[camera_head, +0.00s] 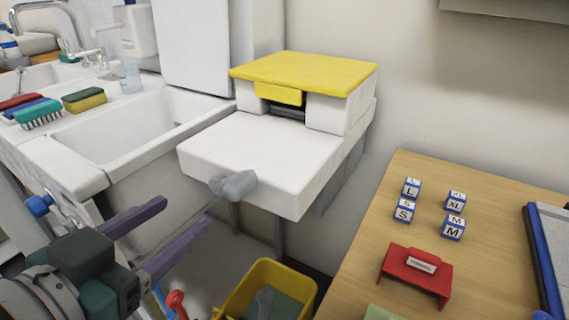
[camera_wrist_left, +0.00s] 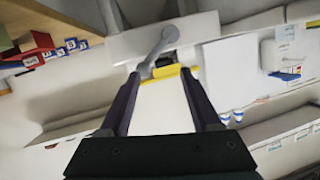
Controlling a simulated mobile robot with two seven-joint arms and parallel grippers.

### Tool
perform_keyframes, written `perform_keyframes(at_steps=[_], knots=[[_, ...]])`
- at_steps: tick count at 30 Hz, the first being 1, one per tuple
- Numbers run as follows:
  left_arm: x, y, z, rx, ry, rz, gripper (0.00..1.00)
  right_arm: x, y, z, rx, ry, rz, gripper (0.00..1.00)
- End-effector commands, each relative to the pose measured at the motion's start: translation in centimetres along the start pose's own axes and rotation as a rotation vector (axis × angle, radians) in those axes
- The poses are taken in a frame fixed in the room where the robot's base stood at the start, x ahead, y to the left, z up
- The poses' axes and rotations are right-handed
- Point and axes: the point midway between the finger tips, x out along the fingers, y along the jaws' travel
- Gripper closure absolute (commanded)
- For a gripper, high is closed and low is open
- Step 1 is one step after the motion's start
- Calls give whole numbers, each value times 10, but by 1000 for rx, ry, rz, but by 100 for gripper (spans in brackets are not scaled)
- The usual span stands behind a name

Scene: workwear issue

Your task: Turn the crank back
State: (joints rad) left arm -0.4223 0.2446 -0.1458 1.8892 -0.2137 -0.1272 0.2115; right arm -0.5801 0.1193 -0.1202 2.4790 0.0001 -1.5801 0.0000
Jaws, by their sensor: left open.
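A white box-shaped machine (camera_head: 255,150) with a yellow lid (camera_head: 305,70) stands against the wall. A grey crank (camera_head: 233,186) sticks out of its front face, low and left of the middle. In the left wrist view the crank (camera_wrist_left: 168,37) shows as a grey arm with a round end, beyond the fingers. My left gripper (camera_head: 186,212) is open and empty, in front of the machine, with its fingers pointing towards the crank. The open fingers also show in the left wrist view (camera_wrist_left: 160,75). I cannot tell the exact gap to the crank. My right gripper is not in view.
A white sink (camera_head: 130,140) with brushes and a sponge (camera_head: 84,99) on its rim lies left. A yellow bin (camera_head: 231,300) stands below the machine. At right, a wooden table (camera_head: 370,220) bears several size cubes (camera_head: 404,210) and a red holder (camera_head: 415,272).

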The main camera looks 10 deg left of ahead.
Motion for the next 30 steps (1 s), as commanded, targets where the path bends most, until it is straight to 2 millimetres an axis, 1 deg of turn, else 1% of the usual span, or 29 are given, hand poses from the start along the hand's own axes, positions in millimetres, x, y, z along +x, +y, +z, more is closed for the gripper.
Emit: perform_keyframes(at_steps=[1, 3, 6, 11, 14, 21, 24, 27, 30], knots=[[8, 6, 15, 15, 68, 24, 36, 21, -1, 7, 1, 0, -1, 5], [10, 12, 14, 28, 156, 58, 36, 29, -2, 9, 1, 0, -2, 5], [10, 18, 12, 35, 237, 96, 36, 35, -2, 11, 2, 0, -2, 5], [13, 22, 6, 41, 285, 118, 36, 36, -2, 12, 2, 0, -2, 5], [25, 23, 1, 40, 287, 118, 36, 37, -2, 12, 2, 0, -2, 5], [69, 29, -11, 40, 286, 116, 36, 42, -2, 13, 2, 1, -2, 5], [84, 31, -16, 39, 286, 117, 36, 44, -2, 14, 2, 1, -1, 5], [94, 32, -18, 39, 284, 117, 36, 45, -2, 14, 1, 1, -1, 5], [100, 33, -20, 40, 283, 117, 36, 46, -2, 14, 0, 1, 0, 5]])
